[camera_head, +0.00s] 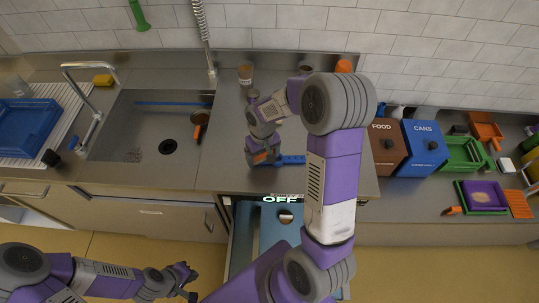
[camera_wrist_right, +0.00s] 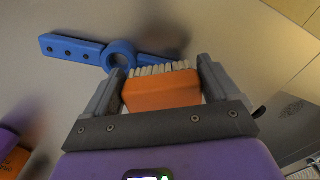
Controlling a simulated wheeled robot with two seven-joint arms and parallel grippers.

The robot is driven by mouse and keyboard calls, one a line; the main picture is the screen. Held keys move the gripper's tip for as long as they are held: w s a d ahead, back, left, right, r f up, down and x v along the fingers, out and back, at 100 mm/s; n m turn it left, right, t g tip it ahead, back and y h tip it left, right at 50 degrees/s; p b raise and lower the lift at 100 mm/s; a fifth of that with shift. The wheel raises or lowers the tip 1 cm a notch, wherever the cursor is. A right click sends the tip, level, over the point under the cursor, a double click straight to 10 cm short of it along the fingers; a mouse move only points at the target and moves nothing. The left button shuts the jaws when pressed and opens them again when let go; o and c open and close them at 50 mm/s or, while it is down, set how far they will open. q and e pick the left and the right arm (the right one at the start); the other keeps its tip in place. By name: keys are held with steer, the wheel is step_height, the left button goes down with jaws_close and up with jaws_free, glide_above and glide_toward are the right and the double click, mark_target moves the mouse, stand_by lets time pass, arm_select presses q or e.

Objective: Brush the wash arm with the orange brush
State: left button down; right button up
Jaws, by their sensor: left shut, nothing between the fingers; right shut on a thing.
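The wash arm is a blue bar with round holes and a ring at its middle. It lies on the steel counter in the head view (camera_head: 293,160) and in the right wrist view (camera_wrist_right: 75,47). My right gripper (camera_head: 265,158) is shut on the orange brush (camera_wrist_right: 162,94), just beside the wash arm. The brush's pale bristles face the bar, near the ring; I cannot tell whether they touch it. The right end of the bar is partly hidden behind the bristles and finger. My left gripper (camera_head: 188,281) is shut and empty, low over the floor in front of the cabinets.
A sink (camera_head: 150,130) with a tap is to the left, and a blue tray (camera_head: 25,125) beyond it. Food (camera_head: 386,145) and cans (camera_head: 424,145) bins stand to the right, with green and orange trays further on. An appliance marked OFF (camera_head: 283,199) is below the counter edge.

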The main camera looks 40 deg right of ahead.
steer(key=shift+w+a+f+b, duration=0.1)
steer(key=shift+w+a+b, duration=0.05)
steer(key=shift+w+a, duration=0.6)
steer(key=shift+w+a+f+b, duration=0.15)
steer(key=shift+w+a, duration=0.3)
steer(key=shift+a, duration=0.45)
steer(key=shift+s+d+f, duration=0.15)
steer(key=shift+s+d, duration=0.45)
steer(key=shift+d, duration=0.15)
steer(key=shift+s+d+f, duration=0.1)
steer(key=shift+s+d, duration=0.5)
steer(key=shift+d, duration=0.15)
steer(key=shift+s+d, duration=0.55)
steer(key=shift+d, duration=0.2)
steer(key=shift+s+d, duration=0.55)
steer(key=shift+d, duration=0.2)
steer(key=shift+r, duration=0.15)
steer(key=shift+w+r+p, duration=0.15)
steer(key=shift+r+p, duration=0.15)
steer(key=shift+r, duration=0.15)
steer(key=shift+r+p, duration=1.9)
steer(key=shift+r, duration=0.7)
